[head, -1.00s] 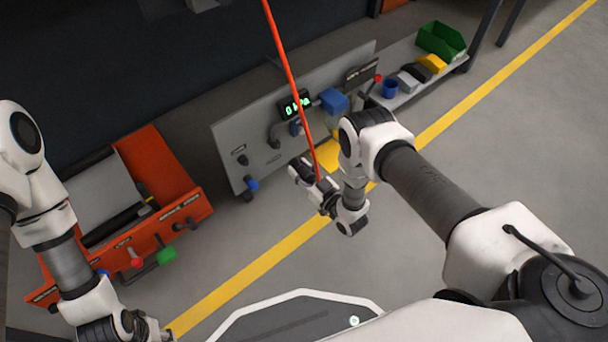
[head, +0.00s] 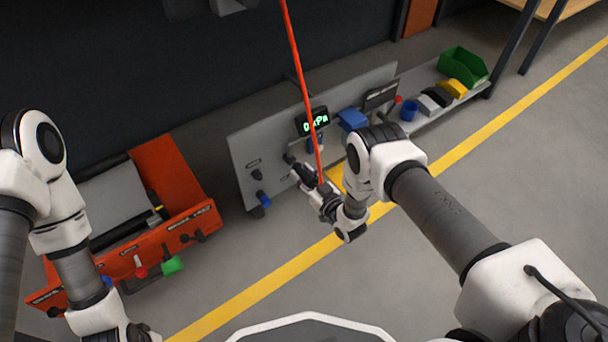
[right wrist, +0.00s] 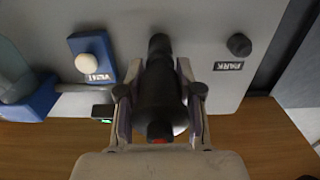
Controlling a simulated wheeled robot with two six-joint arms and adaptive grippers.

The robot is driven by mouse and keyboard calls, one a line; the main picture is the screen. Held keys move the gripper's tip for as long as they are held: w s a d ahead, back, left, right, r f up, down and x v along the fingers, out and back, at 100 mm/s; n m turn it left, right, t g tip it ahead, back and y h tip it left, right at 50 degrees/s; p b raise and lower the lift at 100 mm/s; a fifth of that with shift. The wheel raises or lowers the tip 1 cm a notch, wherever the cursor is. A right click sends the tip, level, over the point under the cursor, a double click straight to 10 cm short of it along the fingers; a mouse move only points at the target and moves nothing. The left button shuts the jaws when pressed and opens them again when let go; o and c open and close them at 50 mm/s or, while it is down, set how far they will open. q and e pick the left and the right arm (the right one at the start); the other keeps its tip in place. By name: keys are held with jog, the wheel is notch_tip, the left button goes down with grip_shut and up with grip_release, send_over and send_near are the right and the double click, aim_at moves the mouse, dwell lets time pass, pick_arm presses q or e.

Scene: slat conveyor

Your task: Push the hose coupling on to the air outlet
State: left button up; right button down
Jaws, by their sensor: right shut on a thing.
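My right gripper (head: 303,174) is in front of the grey panel (head: 243,150), with the orange hose (head: 301,75) hanging down to it. In the right wrist view my right gripper (right wrist: 160,100) is shut on the black hose coupling (right wrist: 158,95), a finger on each side. The coupling points at the panel. A dark round end (right wrist: 160,43) shows beyond it against the panel; I cannot tell whether this is the air outlet or the coupling's nose, nor whether they touch. My left gripper (head: 145,334) is at the bottom edge, mostly cut off.
The panel carries a kPa display (head: 313,122), a blue block (head: 352,120) and a blue knob (head: 263,199). The wrist view shows a PARK peg (right wrist: 238,45) and a white valve knob (right wrist: 88,68). An orange machine (head: 170,190) stands left; a shelf with bins (head: 462,65) stands right.

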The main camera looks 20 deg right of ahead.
jog(key=shift+b+x, duration=0.5)
jog(key=shift+x, duration=0.3)
jog(key=c, duration=0.7)
grip_release()
jog(key=v, duration=1.2)
